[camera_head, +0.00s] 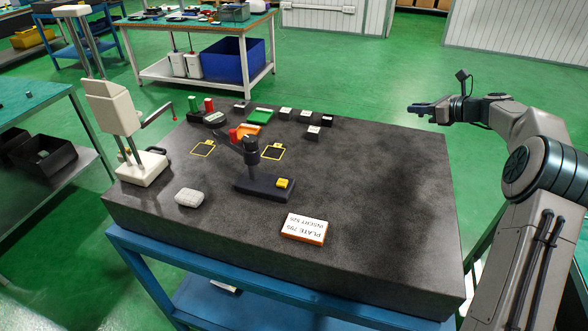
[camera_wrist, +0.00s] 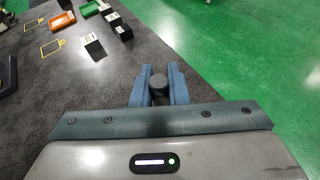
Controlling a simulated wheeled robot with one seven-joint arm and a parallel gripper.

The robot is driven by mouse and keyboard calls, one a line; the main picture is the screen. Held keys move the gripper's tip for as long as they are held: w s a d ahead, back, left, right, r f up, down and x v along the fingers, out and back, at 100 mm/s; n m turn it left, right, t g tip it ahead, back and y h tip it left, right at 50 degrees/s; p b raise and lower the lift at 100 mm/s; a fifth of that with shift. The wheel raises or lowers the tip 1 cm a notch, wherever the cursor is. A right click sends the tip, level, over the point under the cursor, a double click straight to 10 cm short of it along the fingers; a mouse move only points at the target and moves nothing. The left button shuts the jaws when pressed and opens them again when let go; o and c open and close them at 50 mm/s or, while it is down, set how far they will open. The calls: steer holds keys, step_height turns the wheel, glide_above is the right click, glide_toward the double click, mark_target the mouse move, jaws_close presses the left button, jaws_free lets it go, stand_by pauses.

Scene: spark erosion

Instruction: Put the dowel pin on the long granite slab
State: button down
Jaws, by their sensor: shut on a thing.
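The long granite slab (camera_head: 375,215) is dark and speckled and lies on a blue stand; its surface also shows in the wrist view (camera_wrist: 75,95). My gripper (camera_head: 416,108) is raised near the slab's far right corner, close to its edge in the picture. In the wrist view, my gripper's two blue fingers (camera_wrist: 158,88) are shut on a dark grey round-ended piece, the dowel pin (camera_wrist: 157,80). Only the pin's upper end shows; the rest is hidden between the fingers. The pin cannot be made out clearly in the head view.
A black stand (camera_head: 263,185), a labelled orange-edged box (camera_head: 303,228), a white instrument (camera_head: 118,112) and a pale lump (camera_head: 189,197) stand on the slab. Several small blocks (camera_head: 285,113) and two yellow outlines (camera_head: 273,152) lie farther back. The slab's right half is clear.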

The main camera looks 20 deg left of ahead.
glide_above(375, 153)
step_height(375, 153, down, 8)
steer(key=shift+s+r, duration=0.1)
steer(key=shift+r, duration=0.1)
steer(key=shift+f, duration=1.95)
steer(key=shift+f, duration=0.15)
steer(key=c, duration=1.4)
jaws_free()
